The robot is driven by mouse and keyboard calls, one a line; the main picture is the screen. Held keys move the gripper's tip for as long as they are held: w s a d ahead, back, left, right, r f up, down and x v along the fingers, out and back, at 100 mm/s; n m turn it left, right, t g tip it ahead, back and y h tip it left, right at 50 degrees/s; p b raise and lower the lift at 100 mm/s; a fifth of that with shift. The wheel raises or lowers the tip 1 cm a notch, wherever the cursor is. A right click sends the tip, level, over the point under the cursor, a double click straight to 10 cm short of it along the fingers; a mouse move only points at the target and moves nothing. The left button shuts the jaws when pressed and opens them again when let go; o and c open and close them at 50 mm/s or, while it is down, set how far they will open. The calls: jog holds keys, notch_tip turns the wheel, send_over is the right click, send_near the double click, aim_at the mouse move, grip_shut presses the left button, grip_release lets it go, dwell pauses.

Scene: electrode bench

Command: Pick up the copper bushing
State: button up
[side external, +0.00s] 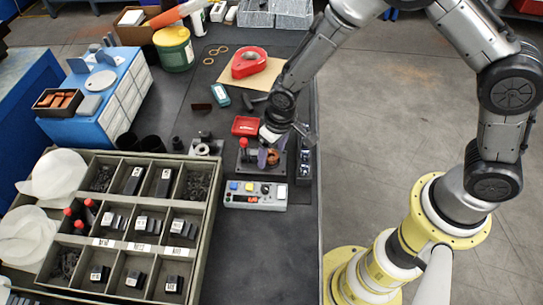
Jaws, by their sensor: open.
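A small copper-coloured ring, which looks like the copper bushing (274,157), sits on a dark fixture near the right edge of the bench. My gripper (267,151) is open and reaches down over the fixture, right at the copper ring. One finger shows as a purplish-grey shape just left of the ring. The gripper and arm hide part of the ring and fixture. At this size I cannot tell whether the fingers touch the ring.
A control box (240,201) with coloured buttons lies just in front. A red-capped post (243,144) stands left of the gripper, with a red tray (245,126) behind. A compartment tray (210,215) fills the left front. The bench's front middle is clear.

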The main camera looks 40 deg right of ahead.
aim_at(273, 158)
grip_shut()
dwell(0.4)
jog(key=shift+r, duration=0.15)
jog(key=shift+r, duration=0.5)
notch_tip(273, 158, up, 2)
jog(key=shift+r, duration=0.15)
jog(key=s+d+r, duration=0.5)
jog(key=s+r, duration=0.4)
jog(key=s, duration=0.4)
jog(key=shift+d+r, duration=0.15)
jog(key=shift+r, duration=0.1)
